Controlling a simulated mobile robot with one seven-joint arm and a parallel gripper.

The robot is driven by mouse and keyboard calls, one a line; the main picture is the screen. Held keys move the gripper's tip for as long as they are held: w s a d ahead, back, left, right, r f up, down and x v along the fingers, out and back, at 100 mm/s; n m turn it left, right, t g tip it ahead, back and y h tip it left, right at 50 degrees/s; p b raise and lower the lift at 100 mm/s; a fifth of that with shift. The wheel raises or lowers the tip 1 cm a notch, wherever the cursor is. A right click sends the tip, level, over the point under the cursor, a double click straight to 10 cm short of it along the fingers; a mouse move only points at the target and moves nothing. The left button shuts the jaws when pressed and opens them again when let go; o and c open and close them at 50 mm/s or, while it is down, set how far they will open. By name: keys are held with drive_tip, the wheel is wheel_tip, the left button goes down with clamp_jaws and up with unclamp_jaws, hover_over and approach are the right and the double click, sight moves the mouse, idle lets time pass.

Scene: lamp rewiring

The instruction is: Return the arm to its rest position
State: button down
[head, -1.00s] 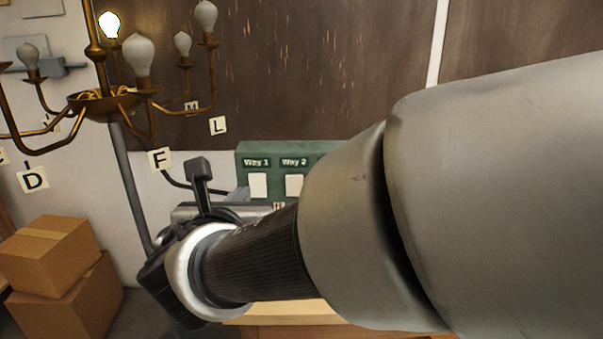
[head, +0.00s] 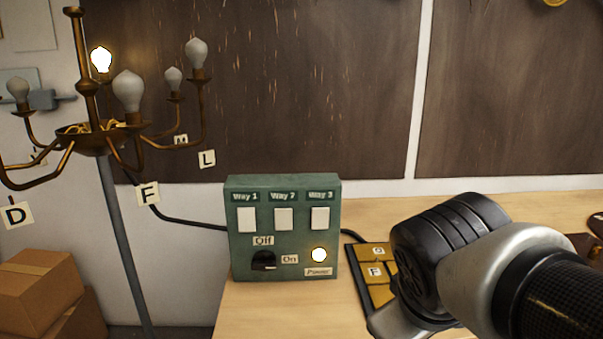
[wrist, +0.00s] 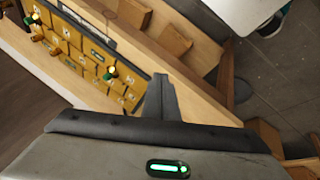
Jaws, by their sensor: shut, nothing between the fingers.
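My gripper (wrist: 160,85) shows in the wrist view with its dark fingers together and nothing between them. It is above the wooden bench edge, beside the board of yellow lettered tiles (wrist: 75,50). In the head view my arm comes in from the lower right and hangs over the bench, to the right of the green switch box (head: 232,255). The fingers cannot be made out in the head view. My arm hides part of the yellow board (head: 372,252) there.
The switch box has a dark knob (head: 263,261) beside On and a lit power lamp (head: 319,255). A brass chandelier (head: 85,138) at left has one lit bulb (head: 101,60). Cardboard boxes (head: 40,285) stand lower left. The bench (head: 270,310) before the switch box is clear.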

wheel_tip(320, 180, up, 19)
drive_tip(key=s+a+m+y+p, duration=0.1)
drive_tip(key=m+p, duration=0.4)
drive_tip(key=p, duration=1.3)
drive_tip(key=shift+s+a+y+p, duration=0.3)
drive_tip(key=shift+s+a+y, duration=0.05)
drive_tip(key=shift+s+y, duration=0.25)
drive_tip(key=shift+w, duration=0.1)
